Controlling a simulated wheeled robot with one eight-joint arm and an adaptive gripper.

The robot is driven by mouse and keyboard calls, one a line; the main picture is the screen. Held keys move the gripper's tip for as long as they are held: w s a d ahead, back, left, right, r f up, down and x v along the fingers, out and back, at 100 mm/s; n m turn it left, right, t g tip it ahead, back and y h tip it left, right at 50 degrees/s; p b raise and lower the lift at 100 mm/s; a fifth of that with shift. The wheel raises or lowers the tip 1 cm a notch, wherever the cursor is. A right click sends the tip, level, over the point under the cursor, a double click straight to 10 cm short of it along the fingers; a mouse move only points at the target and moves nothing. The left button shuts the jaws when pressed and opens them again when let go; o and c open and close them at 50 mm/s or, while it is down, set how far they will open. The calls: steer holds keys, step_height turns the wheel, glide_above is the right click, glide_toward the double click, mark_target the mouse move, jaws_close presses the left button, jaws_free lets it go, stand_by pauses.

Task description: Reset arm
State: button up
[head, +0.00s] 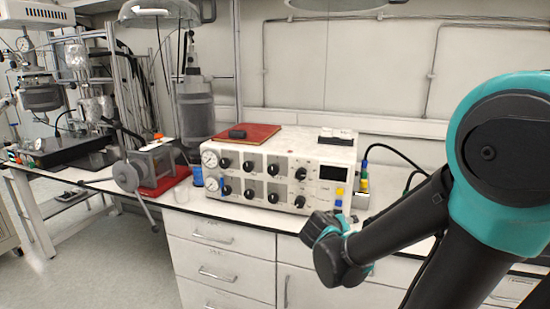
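My arm comes in from the right side of the head view, with a teal and dark grey joint close to the camera. Its dark far end reaches down and left, in front of the bench drawers and below the white control box. Only dark rounded parts show at that end. I cannot make out the gripper's fingertips, so they are hidden or out of the picture. Nothing held shows.
A white control box (278,169) with knobs and gauges stands on the bench (237,212). A red mat (262,132) lies on top of it. A grey clamp device (148,170) with long handles is to its left. Reactor stands (85,85) fill the far left. Floor (95,262) shows clear at lower left.

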steer(key=s+a+f+m+g+y, duration=0.1)
steer(key=s+a+f+g+y, duration=0.2)
steer(key=s+f+g+y, duration=0.3)
steer(key=s+f, duration=0.5)
steer(key=s, duration=0.4)
steer(key=shift+s+f+m+y, duration=0.2)
steer(key=shift+f+m+y, duration=0.1)
steer(key=shift+m+y, duration=0.1)
steer(key=shift+c, duration=0.4)
stand_by(0.4)
